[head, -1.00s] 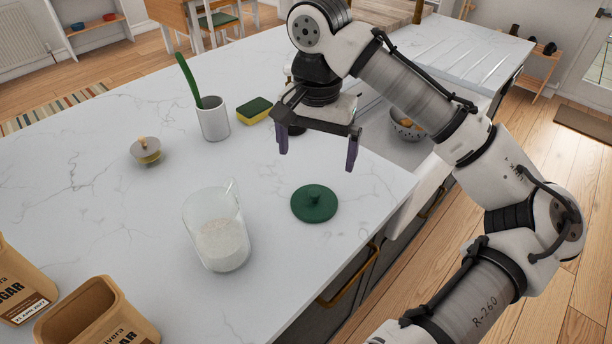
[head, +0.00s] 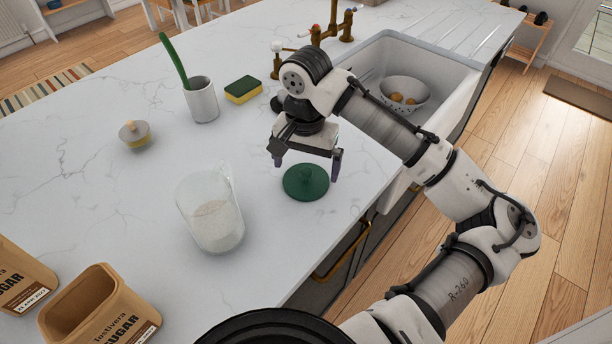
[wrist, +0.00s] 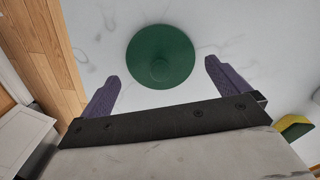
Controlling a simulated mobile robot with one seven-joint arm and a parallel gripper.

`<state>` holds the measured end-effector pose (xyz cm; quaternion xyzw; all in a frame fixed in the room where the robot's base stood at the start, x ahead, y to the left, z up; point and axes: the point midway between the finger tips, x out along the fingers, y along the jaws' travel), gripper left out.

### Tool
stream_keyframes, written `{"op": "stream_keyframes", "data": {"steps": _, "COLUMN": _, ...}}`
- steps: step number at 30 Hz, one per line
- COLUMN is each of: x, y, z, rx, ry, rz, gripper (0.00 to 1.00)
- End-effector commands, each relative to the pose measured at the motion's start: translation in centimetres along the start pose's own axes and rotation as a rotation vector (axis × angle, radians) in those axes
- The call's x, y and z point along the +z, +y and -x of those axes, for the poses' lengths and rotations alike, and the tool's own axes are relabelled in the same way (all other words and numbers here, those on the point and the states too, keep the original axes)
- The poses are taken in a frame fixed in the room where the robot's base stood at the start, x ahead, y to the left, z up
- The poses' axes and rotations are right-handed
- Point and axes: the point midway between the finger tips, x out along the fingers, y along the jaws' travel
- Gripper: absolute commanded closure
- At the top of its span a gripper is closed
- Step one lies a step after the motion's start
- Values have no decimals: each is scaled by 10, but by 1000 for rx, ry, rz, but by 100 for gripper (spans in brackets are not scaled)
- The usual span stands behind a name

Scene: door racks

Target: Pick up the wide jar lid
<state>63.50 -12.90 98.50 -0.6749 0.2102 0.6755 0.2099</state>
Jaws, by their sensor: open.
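My gripper (head: 307,170) is open and empty, just above and behind the lid in the head view. Its two purple fingers also show in the wrist view (wrist: 160,78), apart and not touching the lid.
The sink (head: 440,62) holds a bowl (head: 404,94). Counter around the lid is clear.

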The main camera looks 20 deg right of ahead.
Motion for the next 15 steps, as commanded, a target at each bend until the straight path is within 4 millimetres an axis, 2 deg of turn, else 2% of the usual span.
{"op": "stream_keyframes", "data": {"steps": 6, "x": -2, "y": 0, "z": -24, "rx": -1, "ry": -1, "rz": -1, "gripper": 0}}
{"op": "stream_keyframes", "data": {"steps": 14, "x": -2, "y": 0, "z": -28, "rx": -1, "ry": 0, "rz": -1, "gripper": 0}}
{"op": "stream_keyframes", "data": {"steps": 15, "x": -2, "y": 0, "z": -27, "rx": -1, "ry": 0, "rz": -1, "gripper": 5}}
